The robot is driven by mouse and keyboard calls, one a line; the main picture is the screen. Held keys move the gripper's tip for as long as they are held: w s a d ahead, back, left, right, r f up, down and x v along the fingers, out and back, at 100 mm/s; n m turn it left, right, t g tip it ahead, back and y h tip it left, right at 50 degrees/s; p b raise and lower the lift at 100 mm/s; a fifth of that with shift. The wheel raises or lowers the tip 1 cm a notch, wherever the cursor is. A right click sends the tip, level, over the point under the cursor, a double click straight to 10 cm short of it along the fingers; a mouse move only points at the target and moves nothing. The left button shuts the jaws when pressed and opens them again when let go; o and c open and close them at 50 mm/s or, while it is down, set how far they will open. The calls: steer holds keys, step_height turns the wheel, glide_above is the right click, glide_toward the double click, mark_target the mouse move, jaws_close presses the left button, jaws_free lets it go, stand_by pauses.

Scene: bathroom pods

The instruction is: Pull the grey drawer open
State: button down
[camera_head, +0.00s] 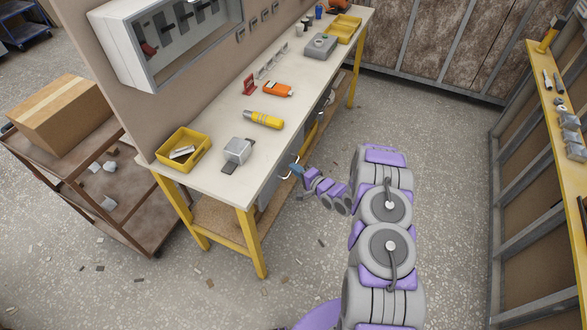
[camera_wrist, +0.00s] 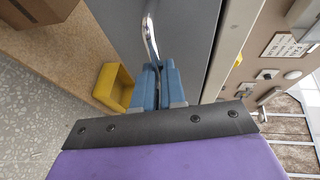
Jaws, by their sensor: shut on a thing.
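The grey drawer (camera_head: 267,190) is under the front edge of the workbench, and its flat front fills the upper middle of the wrist view (camera_wrist: 190,38). Its curved silver handle (camera_wrist: 150,38) runs down between the fingers of my gripper (camera_wrist: 158,85). The blue fingers are shut on the handle. In the head view my gripper (camera_head: 296,168) is at the bench's front edge, with the handle (camera_head: 288,175) partly showing beside it. The drawer front looks about flush with the bench; any small gap is hard to make out.
The white workbench top (camera_head: 215,170) holds a yellow bin (camera_head: 184,150), a vise (camera_head: 237,151) and a yellow tool (camera_head: 263,120). Another yellow bin (camera_wrist: 113,88) shows on the lower shelf. A shelf stands far right.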

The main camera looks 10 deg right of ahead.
steer(key=s+d+p, duration=0.3)
steer(key=s+d, duration=1)
steer(key=d, duration=0.5)
steer(key=shift+s+f, duration=0.25)
steer(key=c, duration=1.3)
jaws_free()
steer(key=shift+w, duration=0.15)
steer(key=shift+o, duration=0.4)
steer(key=shift+d+r, duration=0.1)
steer(key=shift+d, duration=0.1)
steer(key=p+v, duration=0.2)
steer(key=v, duration=1.5)
